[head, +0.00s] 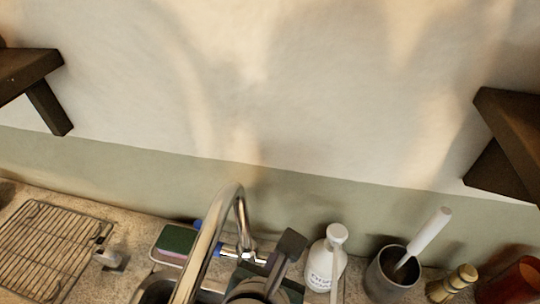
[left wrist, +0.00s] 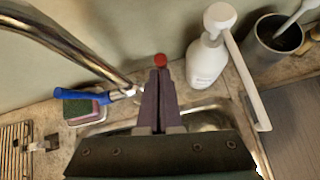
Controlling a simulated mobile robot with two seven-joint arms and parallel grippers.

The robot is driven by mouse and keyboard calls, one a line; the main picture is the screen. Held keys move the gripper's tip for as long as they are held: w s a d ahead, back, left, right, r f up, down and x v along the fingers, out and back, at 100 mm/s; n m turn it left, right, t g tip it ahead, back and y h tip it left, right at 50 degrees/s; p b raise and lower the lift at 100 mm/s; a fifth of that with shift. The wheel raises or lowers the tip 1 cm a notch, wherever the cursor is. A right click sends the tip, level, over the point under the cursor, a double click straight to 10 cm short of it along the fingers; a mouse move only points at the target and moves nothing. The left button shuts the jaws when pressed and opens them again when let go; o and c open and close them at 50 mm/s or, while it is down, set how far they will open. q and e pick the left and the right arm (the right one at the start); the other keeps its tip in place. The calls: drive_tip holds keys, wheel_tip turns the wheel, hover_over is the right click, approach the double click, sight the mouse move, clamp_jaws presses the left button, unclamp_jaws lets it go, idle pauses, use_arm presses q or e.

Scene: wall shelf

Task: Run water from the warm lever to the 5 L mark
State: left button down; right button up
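The curved metal faucet (head: 212,240) rises over the sink in the head view, and its spout crosses the upper left of the left wrist view (left wrist: 62,40). A lever with a blue grip (left wrist: 82,97) points left from the faucet. A red lever tip (left wrist: 160,60) shows just beyond my left gripper (left wrist: 159,72), whose two purple fingers are together. The fingers hide the rest of this lever, and contact is unclear. The sink basin (left wrist: 205,116) is largely hidden by my gripper. No 5 L mark is visible. My right gripper is out of view.
A white pump bottle (head: 325,262) stands right of the faucet, beside a grey cup (head: 385,283) holding a white-handled brush. A sponge (head: 177,239) lies left of the faucet. A wire rack (head: 45,250) is at far left. Dark shelves (head: 510,125) jut from the wall.

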use_arm(q)
drive_tip(key=shift+w+d+r, duration=0.15)
drive_tip(key=shift+w+r, duration=0.15)
drive_tip(key=shift+r, duration=0.05)
drive_tip(key=p+v, duration=0.6)
drive_tip(key=v, duration=0.4)
drive_tip(key=shift+s+f, duration=0.25)
drive_tip(key=shift+f, duration=0.1)
idle(0.5)
